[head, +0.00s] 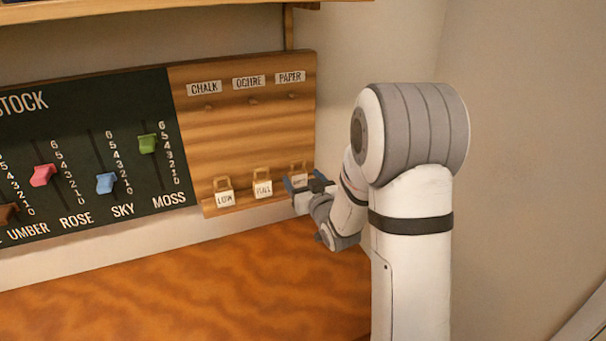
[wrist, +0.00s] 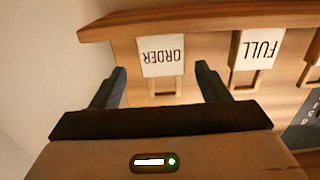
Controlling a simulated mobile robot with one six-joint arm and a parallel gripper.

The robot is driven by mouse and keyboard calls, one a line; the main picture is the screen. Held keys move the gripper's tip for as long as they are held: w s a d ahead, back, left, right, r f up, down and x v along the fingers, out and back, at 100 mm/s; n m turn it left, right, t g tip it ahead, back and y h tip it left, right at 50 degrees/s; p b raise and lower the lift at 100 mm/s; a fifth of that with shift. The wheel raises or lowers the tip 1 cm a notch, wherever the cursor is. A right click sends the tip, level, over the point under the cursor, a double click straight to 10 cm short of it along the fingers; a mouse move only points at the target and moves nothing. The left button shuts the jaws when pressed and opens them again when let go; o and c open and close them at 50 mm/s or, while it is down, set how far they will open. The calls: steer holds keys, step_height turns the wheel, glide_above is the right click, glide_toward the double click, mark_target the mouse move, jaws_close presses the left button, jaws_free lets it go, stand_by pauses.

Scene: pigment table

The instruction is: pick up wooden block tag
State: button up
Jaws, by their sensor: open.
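Three wooden block tags with white labels hang in a row low on the wooden panel: LOW (head: 225,198), FULL (head: 263,187) and ORDER (head: 298,168). In the wrist view the ORDER tag (wrist: 162,57) appears upside down, with its wooden loop below the label. My gripper (head: 305,184) is at the ORDER tag and partly covers it in the head view. In the wrist view my gripper (wrist: 160,76) is open, with one finger on each side of the tag and gaps between them. The FULL tag (wrist: 255,52) is just outside the right finger.
The wooden panel (head: 245,130) has small pegs under CHALK, OCHRE and PAPER labels. Left of it is a dark stock board (head: 90,120) with coloured sliders. A wooden table (head: 200,295) lies below, its visible top clear. A shelf (head: 150,14) is above.

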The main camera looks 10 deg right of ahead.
mark_target(300, 176)
steer(key=w, duration=0.1)
steer(key=w+a, duration=0.1)
steer(key=w, duration=0.1)
steer(key=shift+w+p, duration=0.2)
steer(key=shift+p, duration=0.2)
steer(key=c, duration=1.1)
